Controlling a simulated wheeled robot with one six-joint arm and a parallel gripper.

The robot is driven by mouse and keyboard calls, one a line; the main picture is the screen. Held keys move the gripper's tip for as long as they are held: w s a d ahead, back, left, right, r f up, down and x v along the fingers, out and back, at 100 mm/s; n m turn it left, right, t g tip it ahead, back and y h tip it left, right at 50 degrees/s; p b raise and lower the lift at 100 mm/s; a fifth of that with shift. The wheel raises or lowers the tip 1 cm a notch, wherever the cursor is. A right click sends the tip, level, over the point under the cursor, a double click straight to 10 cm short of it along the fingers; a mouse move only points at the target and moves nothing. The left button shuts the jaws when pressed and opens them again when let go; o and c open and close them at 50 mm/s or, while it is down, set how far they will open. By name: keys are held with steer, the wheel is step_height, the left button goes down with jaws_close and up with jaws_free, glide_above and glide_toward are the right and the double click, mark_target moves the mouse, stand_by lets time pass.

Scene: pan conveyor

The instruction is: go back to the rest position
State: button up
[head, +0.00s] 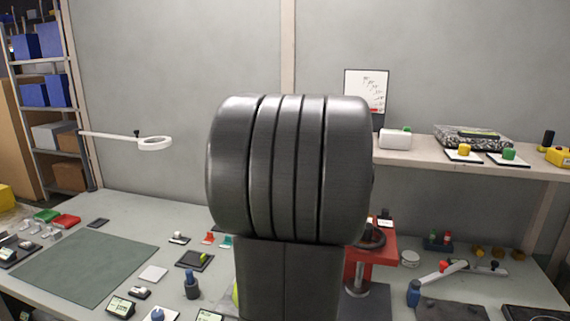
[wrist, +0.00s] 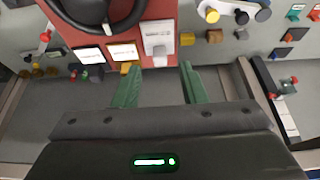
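My gripper (wrist: 160,82) shows in the wrist view with two green fingers set wide apart. Nothing is between the fingers, only bare grey surface with the red machine beyond them. In the head view my own dark arm fills the middle of the picture and hides the gripper and the bench behind it.
A red machine (head: 378,252) with a black handwheel (wrist: 92,15) stands on the bench. A dark green mat (head: 85,265) lies at the left. A magnifier lamp (head: 155,143) reaches over the bench. A shelf (head: 430,155) holds small items at the right.

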steer(key=x, duration=0.4)
steer(key=shift+w+d+r, duration=0.15)
steer(key=shift+w, duration=0.25)
steer(key=shift+w+d, duration=0.2)
steer(key=shift+w, duration=0.6)
